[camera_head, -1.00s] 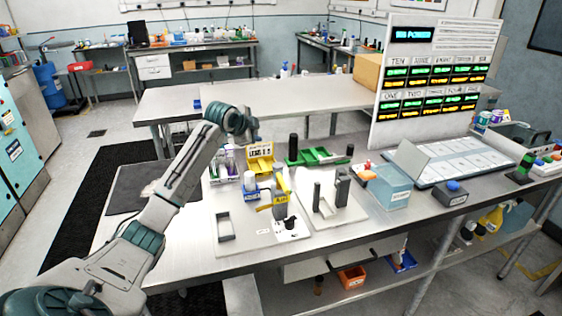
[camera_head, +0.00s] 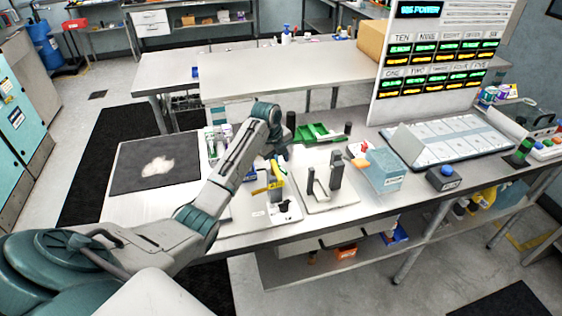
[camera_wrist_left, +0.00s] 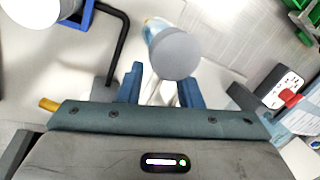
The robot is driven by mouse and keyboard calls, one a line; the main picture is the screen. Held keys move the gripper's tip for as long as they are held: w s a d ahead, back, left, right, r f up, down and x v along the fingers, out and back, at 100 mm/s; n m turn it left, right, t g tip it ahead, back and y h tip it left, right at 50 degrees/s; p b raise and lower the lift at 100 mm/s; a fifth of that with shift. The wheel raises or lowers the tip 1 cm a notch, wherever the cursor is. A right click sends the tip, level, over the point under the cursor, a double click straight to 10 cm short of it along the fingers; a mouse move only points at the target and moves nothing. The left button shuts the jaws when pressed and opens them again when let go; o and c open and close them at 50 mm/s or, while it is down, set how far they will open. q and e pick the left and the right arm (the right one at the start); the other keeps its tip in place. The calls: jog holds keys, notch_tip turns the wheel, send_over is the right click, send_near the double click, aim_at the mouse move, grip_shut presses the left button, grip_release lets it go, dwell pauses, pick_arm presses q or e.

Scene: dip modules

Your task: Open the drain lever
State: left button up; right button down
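My left gripper (camera_head: 274,158) is over the middle of the bench, above a small white-based fixture (camera_head: 262,213) with a yellow labelled part (camera_head: 277,186) and a black knob (camera_head: 284,206). In the left wrist view its two blue fingers (camera_wrist_left: 160,88) are apart with nothing clamped between them. A grey round-topped cylinder (camera_wrist_left: 174,53) shows just beyond the fingertips; I cannot tell if they touch it. A black bent bar (camera_wrist_left: 123,45) stands left of the fingers, beside a blue part (camera_wrist_left: 85,14). I cannot tell which part is the drain lever. My right gripper is not in view.
A plate with grey uprights (camera_head: 335,170) stands right of the fixture, then a clear blue bin (camera_head: 384,172). A green tray (camera_head: 320,133) lies behind. A dark mat (camera_head: 130,177) covers the bench's left end. A blue-button box (camera_head: 442,180) stands near the front edge.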

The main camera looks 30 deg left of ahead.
aim_at(282, 169)
pick_arm(q)
jog(key=shift+p+x, duration=0.35)
jog(key=shift+x, duration=1.45)
grip_shut()
